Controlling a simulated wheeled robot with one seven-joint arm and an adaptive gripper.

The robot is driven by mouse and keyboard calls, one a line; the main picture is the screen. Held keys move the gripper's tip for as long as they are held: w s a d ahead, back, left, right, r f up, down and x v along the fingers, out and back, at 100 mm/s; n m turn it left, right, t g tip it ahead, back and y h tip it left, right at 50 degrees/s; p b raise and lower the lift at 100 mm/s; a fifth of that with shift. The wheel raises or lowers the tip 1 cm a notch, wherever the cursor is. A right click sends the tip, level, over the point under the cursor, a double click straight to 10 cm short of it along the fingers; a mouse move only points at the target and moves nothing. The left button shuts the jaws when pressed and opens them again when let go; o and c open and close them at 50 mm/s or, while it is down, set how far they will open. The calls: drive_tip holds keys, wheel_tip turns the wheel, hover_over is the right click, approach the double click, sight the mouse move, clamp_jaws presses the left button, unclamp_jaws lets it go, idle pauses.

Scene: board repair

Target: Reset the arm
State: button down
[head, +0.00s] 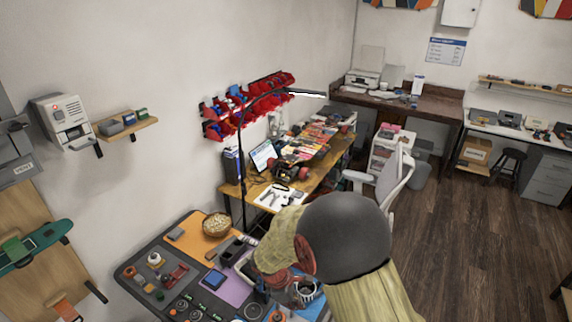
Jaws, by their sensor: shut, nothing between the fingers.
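My arm reaches in from the bottom edge of the head view. Its large dark grey rounded joint (345,238) and yellowish links (282,240) are close to the camera, with a reddish round part on the side of the joint. The arm is bent, and its upper link points left over the right end of the near workbench. I cannot make out my gripper or its fingers. The arm hides part of the near bench and of the floor behind it.
The near workbench (127,268) holds small parts, a wicker bowl (216,225) and a jar. Behind it, a wooden desk carries a laptop (263,156), tools and a thin lamp. A white chair (394,180) stands right of the desk. The wooden floor (455,240) at right is clear.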

drive_tip(key=s+d+r+m+t+y+b, duration=0.1)
drive_tip(key=s+d+r+m+t+b, duration=0.1)
drive_tip(key=s+d+r+m+b, duration=0.2)
drive_tip(key=s+d+r+m+t+y+b, duration=0.2)
drive_tip(key=s+d+r+m+b, duration=0.3)
drive_tip(key=s+d+m+b, duration=0.6)
drive_tip(key=s+m+b, duration=0.2)
drive_tip(key=s+b, duration=0.5)
drive_tip(key=s, duration=0.1)
drive_tip(key=shift+d+r+y, duration=0.25)
drive_tip(key=shift+y, duration=0.05)
